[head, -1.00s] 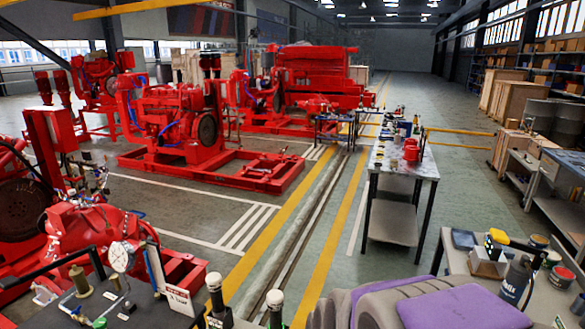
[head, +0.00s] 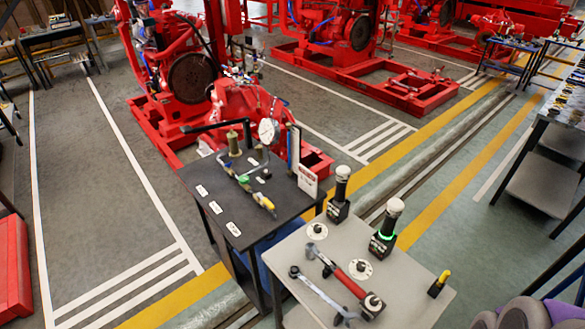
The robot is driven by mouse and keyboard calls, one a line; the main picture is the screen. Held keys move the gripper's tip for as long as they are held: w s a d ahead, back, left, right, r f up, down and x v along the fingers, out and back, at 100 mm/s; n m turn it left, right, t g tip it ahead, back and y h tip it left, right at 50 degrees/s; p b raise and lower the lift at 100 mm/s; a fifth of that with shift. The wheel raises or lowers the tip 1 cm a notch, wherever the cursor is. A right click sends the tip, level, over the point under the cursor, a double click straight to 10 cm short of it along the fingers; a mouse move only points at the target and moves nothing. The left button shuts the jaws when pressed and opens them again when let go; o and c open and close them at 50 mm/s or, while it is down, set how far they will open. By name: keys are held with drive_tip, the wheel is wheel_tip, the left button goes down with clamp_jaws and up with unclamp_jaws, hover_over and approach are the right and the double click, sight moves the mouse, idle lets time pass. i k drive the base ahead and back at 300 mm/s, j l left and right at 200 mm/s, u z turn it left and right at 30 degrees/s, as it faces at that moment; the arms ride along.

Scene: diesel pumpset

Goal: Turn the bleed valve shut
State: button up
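A dark bench (head: 205,217) stands near the middle of the head view. On it is a small pipe assembly with a brass cylinder (head: 234,143), a round white gauge (head: 267,131), a green fitting (head: 243,179) and a yellow-ended part (head: 266,204) at its near right end. I cannot tell for sure which part is the bleed valve, nor whether it is open or shut. White labels (head: 217,207) lie on the bench top, and a white sign (head: 307,178) stands at its right edge. My gripper is not in view.
A grey table (head: 403,294) in front holds a red-handled tool (head: 345,280), a wrench (head: 318,292) and two dark devices with white tops (head: 386,228). Red pump machinery (head: 252,113) stands close behind the bench. The floor (head: 140,150) to the left is clear.

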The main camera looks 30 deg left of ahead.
sight(244, 179)
drive_tip(key=j+u, duration=0.6)
drive_tip(key=u, duration=0.2)
drive_tip(key=i+j+u, duration=0.15)
drive_tip(key=u, duration=0.25)
drive_tip(key=j, duration=0.05)
